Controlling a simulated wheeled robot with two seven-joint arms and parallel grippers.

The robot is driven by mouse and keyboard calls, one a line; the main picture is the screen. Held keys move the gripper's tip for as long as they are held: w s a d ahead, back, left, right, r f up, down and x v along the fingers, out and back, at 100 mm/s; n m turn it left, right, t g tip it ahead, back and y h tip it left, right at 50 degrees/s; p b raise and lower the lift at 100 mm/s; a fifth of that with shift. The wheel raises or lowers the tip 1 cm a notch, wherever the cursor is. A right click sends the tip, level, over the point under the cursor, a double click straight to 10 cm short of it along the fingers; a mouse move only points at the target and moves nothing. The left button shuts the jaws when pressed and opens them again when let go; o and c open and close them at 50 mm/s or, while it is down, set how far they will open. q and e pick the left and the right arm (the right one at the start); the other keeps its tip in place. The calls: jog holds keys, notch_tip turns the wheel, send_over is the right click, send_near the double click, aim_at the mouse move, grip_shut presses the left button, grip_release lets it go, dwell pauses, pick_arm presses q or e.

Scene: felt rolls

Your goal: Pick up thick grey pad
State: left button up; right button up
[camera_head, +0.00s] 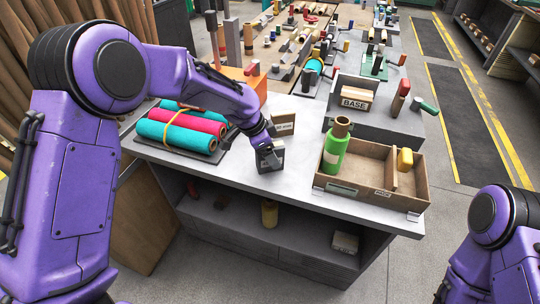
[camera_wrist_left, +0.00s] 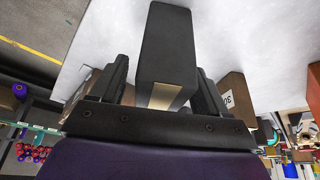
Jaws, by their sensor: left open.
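The thick grey pad (camera_head: 270,160) is a dark block at the front part of the grey worktop, under the end of my left arm. In the left wrist view the pad (camera_wrist_left: 165,45) lies between the two fingers, with a tan strip at its near end. My left gripper (camera_head: 266,145) is open, one finger on each side of the pad; small gaps seem to show, and contact cannot be judged. My right arm shows at the right edge of the head view, but its gripper is out of frame.
Teal and red felt rolls (camera_head: 180,130) lie on a dark tray at left. A small brown sign block (camera_head: 283,124) stands just behind the pad. A wooden bin (camera_head: 374,192) with a green bottle (camera_head: 335,150) stands at right. Bare worktop lies between pad and bin.

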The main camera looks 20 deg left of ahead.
pick_arm(q)
jog(key=c, duration=1.3)
jog(key=shift+r, duration=0.1)
jog(key=shift+r, duration=0.3)
jog(key=r, duration=0.2)
jog(key=r+b, duration=0.1)
jog(key=shift+s+r, duration=0.1)
jog(key=shift+s, duration=0.15)
jog(key=s+r+p, duration=0.1)
jog(key=s+r, duration=0.2)
jog(key=s, duration=0.1)
jog(key=s+r+p, duration=0.2)
jog(key=s+r, duration=0.1)
jog(key=s, duration=0.2)
jog(key=s+r+p, duration=0.2)
jog(key=s+r, duration=0.1)
jog(key=s, duration=0.1)
jog(key=shift+s+a, duration=0.1)
jog(key=shift+s, duration=0.15)
